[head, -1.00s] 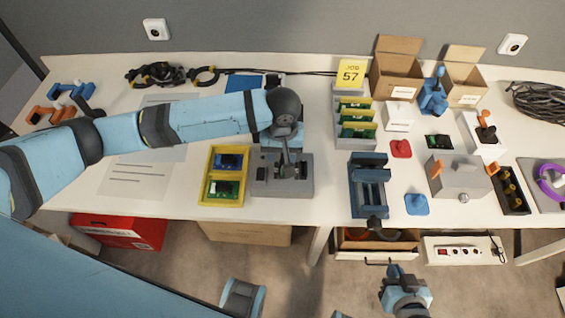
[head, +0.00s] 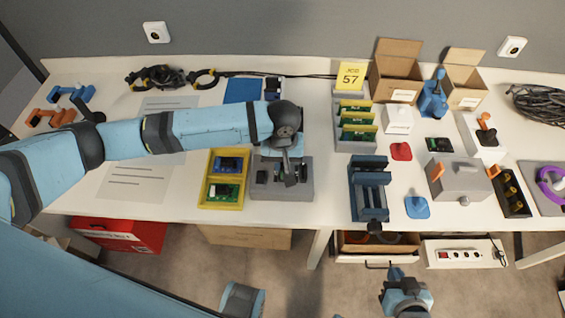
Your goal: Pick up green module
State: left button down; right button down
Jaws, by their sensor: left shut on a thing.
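Green modules stand in a grey and yellow rack; the nearest shows as a green board (head: 357,133). Another green module (head: 223,192) lies in the front compartment of the yellow tray (head: 208,206), with a blue module (head: 229,164) behind it. My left gripper (head: 290,176) points down over the grey slotted block (head: 282,191), right of the tray. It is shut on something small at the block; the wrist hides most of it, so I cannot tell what. My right gripper (head: 397,274) hangs low in front of the table, away from the modules; its jaws are unclear.
A dark blue vise (head: 368,190) stands right of the block. A yellow sign reading 57 (head: 351,75) is behind the rack. A grey box (head: 458,178) and open cartons (head: 395,78) stand to the right. Paper sheets (head: 135,182) lie flat at the left.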

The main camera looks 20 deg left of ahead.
pick_arm(q)
notch_tip(320, 180, up, 20)
jog(key=p, duration=0.2)
pick_arm(e)
jog(key=shift+s+r, duration=0.15)
jog(key=shift+r, duration=0.55)
jog(key=shift+r, duration=0.1)
